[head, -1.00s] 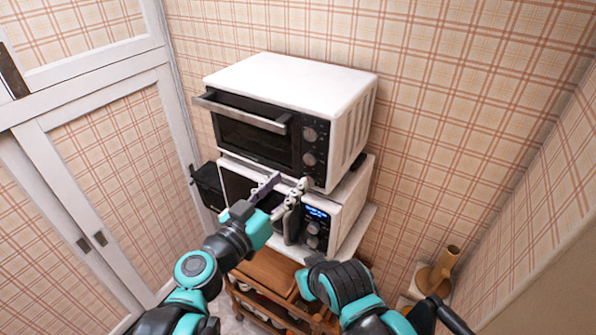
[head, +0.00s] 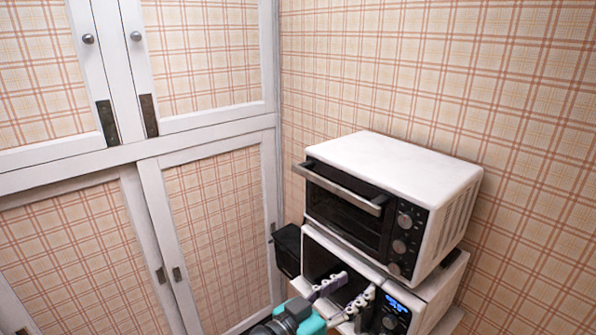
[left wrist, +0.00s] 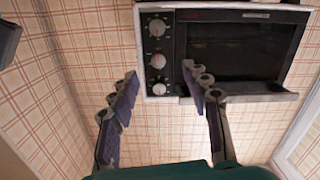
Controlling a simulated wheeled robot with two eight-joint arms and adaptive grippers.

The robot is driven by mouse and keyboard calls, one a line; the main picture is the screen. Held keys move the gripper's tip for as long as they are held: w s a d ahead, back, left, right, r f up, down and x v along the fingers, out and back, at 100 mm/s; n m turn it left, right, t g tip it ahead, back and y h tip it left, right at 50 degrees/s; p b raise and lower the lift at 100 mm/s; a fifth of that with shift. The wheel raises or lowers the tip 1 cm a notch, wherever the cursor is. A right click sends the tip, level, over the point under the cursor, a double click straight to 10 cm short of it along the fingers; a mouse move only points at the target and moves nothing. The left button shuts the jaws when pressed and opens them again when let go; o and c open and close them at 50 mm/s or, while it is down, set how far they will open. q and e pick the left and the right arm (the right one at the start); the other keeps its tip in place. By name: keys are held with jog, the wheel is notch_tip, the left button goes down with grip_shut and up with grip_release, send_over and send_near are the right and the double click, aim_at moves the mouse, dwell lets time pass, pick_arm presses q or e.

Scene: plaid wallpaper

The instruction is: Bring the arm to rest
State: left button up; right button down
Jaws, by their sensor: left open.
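My left gripper (head: 350,287) is at the bottom of the head view, in front of the white microwave (head: 433,298). Its two fingers are spread with nothing between them. In the left wrist view the open fingers (left wrist: 160,76) point toward the toaster oven (left wrist: 222,48), which appears upside down with its knobs at the left. I cannot tell from these views whether a fingertip touches anything. My right arm and right gripper are out of view.
The white toaster oven (head: 400,160) sits on the microwave, its handle (head: 345,190) sticking out. A black box (head: 287,250) is left of the microwave. Plaid cabinet doors (head: 215,215) stand at the left. The plaid wall (head: 420,70) is behind.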

pick_arm(q)
jog(key=s+a+f+n+g+y+b, duration=0.15)
jog(key=a+f+y+b, duration=0.25)
jog(key=a+f, duration=0.5)
jog(key=s+a+f+n+y+b, duration=0.25)
jog(key=a+f+b, duration=0.3)
jog(key=f, duration=0.75)
jog(key=s+a+f+n+g+y+b, duration=0.1)
jog(key=s+a+f+n+y+b, duration=0.1)
jog(key=a+f, duration=0.3)
jog(key=s+a+f+n+y+b, duration=0.1)
jog(key=a+f+y, duration=0.4)
jog(key=a, duration=0.6)
jog(key=shift+s+a+f+n+g+b, duration=0.2)
jog(key=shift+s+n+g+b, duration=0.25)
jog(key=shift+n, duration=0.45)
jog(key=shift+w+y, duration=0.1)
jog(key=shift+y, duration=0.15)
